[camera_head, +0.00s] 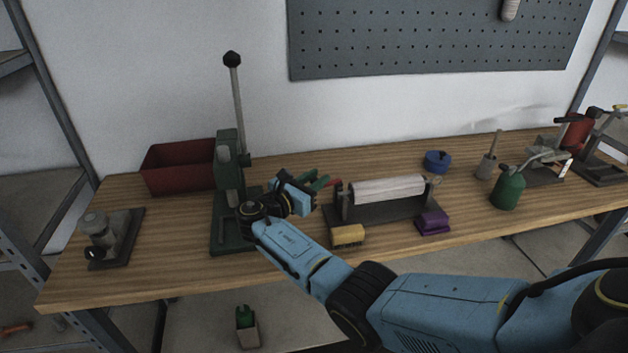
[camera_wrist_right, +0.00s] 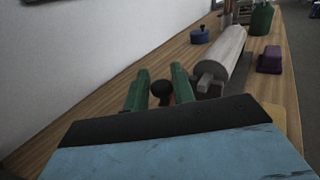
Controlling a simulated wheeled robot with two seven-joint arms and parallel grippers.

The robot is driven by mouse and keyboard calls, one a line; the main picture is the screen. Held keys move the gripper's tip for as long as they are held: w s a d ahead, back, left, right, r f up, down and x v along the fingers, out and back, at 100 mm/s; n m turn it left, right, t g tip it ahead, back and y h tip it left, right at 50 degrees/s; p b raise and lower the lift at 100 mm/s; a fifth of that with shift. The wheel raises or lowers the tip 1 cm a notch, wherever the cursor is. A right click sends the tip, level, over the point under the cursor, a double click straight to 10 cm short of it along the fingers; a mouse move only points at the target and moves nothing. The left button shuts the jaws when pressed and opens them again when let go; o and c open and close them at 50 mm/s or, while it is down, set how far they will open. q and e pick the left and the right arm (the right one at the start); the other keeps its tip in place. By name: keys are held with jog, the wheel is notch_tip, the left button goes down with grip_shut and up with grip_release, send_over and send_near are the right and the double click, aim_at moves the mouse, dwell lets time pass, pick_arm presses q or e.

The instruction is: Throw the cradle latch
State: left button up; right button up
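The cradle (camera_head: 365,211) is a dark stand on the bench. A pale roller (camera_head: 388,190) lies across it and also shows in the wrist view (camera_wrist_right: 224,60). My right gripper (camera_head: 320,182) is at the cradle's left end. In the wrist view, its two green fingers (camera_wrist_right: 160,84) stand apart. A dark round knob (camera_wrist_right: 162,90) shows between them, with a small reddish part beside it. The knob may belong to the latch, but its mount is hidden. I cannot tell whether the fingers touch it. My left gripper is not in view.
A green lever press (camera_head: 229,190) stands left of my right gripper. A yellow block (camera_head: 347,235) and a purple block (camera_head: 433,222) sit in front of the cradle. A blue round container (camera_head: 437,161) and a green can (camera_head: 508,189) stand to the right. A red bin (camera_head: 178,168) is behind left.

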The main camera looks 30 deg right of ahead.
jog(key=shift+o, duration=1.1)
jog(key=v, duration=1.3)
jog(key=shift+a, duration=0.2)
